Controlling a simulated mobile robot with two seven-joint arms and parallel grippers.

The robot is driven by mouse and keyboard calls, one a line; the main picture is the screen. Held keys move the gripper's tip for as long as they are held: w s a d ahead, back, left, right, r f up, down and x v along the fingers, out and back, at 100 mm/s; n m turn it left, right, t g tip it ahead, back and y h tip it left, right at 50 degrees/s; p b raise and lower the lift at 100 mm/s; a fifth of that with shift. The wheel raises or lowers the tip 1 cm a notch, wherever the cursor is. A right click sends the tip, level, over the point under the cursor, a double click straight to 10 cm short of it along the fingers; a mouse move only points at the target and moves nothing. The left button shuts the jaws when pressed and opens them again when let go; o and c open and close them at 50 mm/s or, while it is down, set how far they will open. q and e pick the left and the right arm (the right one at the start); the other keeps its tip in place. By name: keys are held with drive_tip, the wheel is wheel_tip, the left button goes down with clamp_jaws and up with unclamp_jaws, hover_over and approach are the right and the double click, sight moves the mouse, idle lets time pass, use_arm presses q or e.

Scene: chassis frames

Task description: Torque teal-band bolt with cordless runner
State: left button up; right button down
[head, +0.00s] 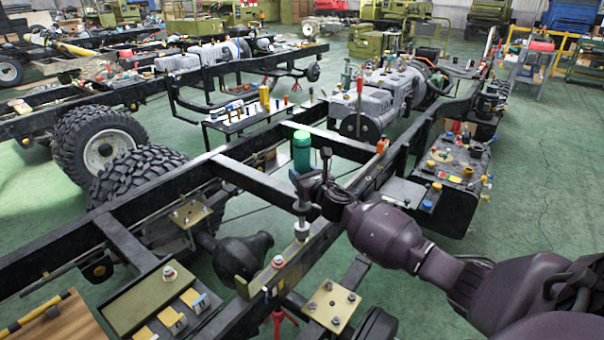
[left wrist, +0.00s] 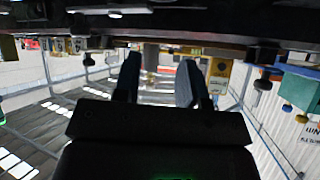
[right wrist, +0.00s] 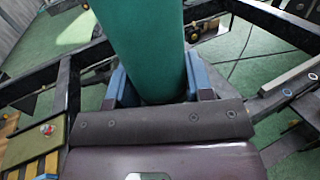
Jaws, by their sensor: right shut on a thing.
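The cordless runner (head: 302,152) has a green cylindrical top and a dark lower shaft. It stands roughly upright over the chassis rail. My right gripper (head: 318,196) is shut on it, and in the right wrist view the green cylinder (right wrist: 150,45) sits between the two blue fingers. The runner's lower end meets or hovers just above a pale bolt or collar (head: 302,230) on the rail; contact and any teal band cannot be made out. Another bolt (head: 278,262) stands nearer on an olive plate. My left gripper (left wrist: 160,80) shows only in the left wrist view, open and empty.
Black chassis rails (head: 250,180) and cross members surround the runner. A tray (head: 165,290) with a bolt and yellow blocks lies at front left. A plate with several bolts (head: 330,305) is at front. Large tyres (head: 100,145) stand at left. Green floor shows between frames.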

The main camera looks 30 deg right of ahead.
drive_tip(key=shift+f, duration=0.1)
idle(0.7)
drive_tip(key=shift+f+b, duration=0.4)
drive_tip(key=shift+f, duration=0.05)
idle(0.3)
drive_tip(key=shift+f, duration=0.2)
idle(0.7)
drive_tip(key=shift+f+b, duration=0.3)
drive_tip(key=shift+b, duration=0.05)
idle(0.4)
drive_tip(key=shift+f, duration=0.35)
idle(0.4)
drive_tip(key=shift+s+f, duration=0.1)
drive_tip(key=shift+f, duration=0.15)
idle(0.7)
idle(0.7)
